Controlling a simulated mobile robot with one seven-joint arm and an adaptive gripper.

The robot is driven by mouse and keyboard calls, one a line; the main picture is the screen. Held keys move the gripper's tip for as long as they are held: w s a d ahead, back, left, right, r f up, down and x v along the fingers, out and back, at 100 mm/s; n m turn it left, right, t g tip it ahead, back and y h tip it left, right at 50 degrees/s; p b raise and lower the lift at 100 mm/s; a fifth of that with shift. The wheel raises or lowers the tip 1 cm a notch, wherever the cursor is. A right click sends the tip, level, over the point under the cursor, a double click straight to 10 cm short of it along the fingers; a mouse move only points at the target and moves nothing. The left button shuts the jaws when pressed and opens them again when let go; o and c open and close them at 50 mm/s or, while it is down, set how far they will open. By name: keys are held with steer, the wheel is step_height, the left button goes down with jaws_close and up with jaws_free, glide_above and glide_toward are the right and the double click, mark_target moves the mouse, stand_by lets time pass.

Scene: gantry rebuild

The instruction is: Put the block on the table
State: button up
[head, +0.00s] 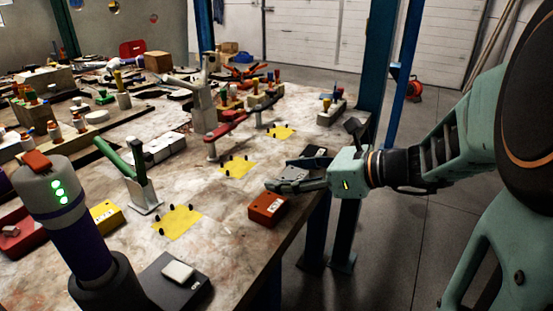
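An orange-red block (268,208) with a pale label on its side shows at the right front edge of the table (225,245). It appears to rest on the tabletop, just below and in front of my gripper (275,183). My gripper reaches in from the right, roughly level, with its fingers pointing left over the table edge. The fingers look close together and dark. I cannot tell whether they are apart or touch the block, and nothing clearly shows between them. A yellow block (106,217) lies further left on the table.
Yellow mats with dark pegs (180,221) lie left of the block. A green-handled tool (135,170) stands upright, and a dark cylinder with green lights (75,220) rises at front left. Tools and boxes crowd the back. A blue post (378,75) stands behind my arm.

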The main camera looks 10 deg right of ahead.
steer(key=shift+r, duration=0.3)
steer(key=p+v, duration=0.4)
steer(key=v, duration=0.8)
steer(key=shift+f, duration=0.1)
